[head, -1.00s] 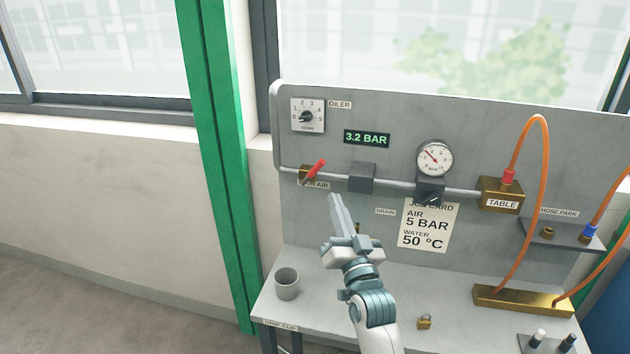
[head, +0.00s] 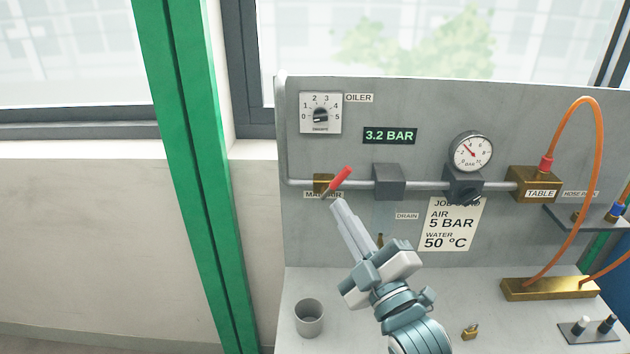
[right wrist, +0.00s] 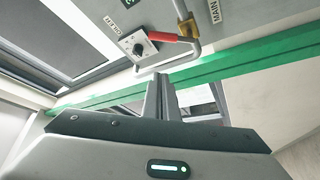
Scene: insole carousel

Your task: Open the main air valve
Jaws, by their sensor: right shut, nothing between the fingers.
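The main air valve is a brass body (head: 322,184) with a red lever (head: 341,177) on the pipe at the panel's left. The lever slants up to the right, and the MAIN AIR label below is partly covered. My right gripper (head: 338,203) is shut and empty, its fingertips just below the lever; contact cannot be told. In the right wrist view the red lever (right wrist: 172,38) and brass valve (right wrist: 188,28) lie beyond the shut fingers (right wrist: 160,80). The green display (head: 389,136) reads 3.2 BAR. My left gripper is not in view.
The oiler dial (head: 320,114) is above the valve. A grey block (head: 389,182), pressure gauge (head: 471,152) and brass TABLE block (head: 535,187) follow rightward. A grey cup (head: 309,318) and a padlock (head: 470,331) stand on the bench (head: 300,282). An orange hose (head: 590,150) loops at right.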

